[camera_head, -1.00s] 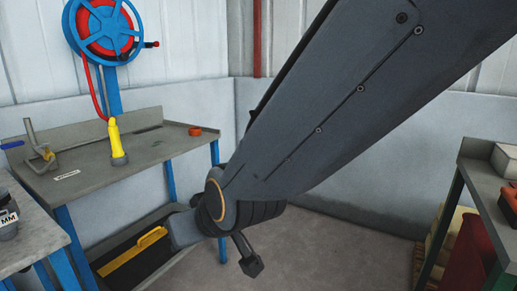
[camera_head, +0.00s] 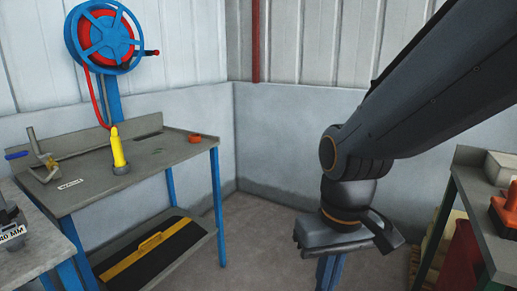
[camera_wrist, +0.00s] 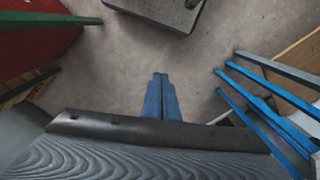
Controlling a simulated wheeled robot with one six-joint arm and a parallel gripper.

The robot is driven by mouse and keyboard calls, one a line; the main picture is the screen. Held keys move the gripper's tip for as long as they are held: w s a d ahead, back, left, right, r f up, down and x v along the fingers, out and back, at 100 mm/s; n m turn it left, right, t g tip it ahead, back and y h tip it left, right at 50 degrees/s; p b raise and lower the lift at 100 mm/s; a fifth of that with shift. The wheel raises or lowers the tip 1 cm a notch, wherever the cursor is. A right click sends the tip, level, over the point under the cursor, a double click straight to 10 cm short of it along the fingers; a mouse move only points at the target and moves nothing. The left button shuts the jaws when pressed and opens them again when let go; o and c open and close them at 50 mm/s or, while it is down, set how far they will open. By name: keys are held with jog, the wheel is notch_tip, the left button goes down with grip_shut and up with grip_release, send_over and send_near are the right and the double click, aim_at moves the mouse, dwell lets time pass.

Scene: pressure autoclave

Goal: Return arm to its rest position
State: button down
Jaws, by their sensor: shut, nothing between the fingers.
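My gripper (camera_wrist: 160,78) shows in the wrist view as two blue fingers lying together, shut and empty, over bare grey floor. In the head view, my arm reaches down from the upper right, its wrist bent downward in front of the back corner. The blue fingers (camera_head: 329,270) point down below the dark wrist and run out at the bottom edge of the picture, so their tips are hidden there. The gripper is apart from the benches on both sides.
The left workbench (camera_head: 110,182) carries a yellow nozzle (camera_head: 117,148) and an orange ring (camera_head: 195,137); a hose reel (camera_head: 105,38) is above it. The right bench (camera_head: 470,205) holds a red-orange object (camera_head: 504,207). Floor (camera_head: 265,225) between the benches is open.

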jog(key=d+r+m+p, duration=0.2)
jog(key=d+r+p, duration=0.5)
jog(key=p, duration=0.6)
jog(key=shift+s+d+r+h+p, duration=0.2)
jog(key=shift+d+r+h+p, duration=0.1)
jog(key=shift+r, duration=0.15)
jog(key=shift+a, duration=0.15)
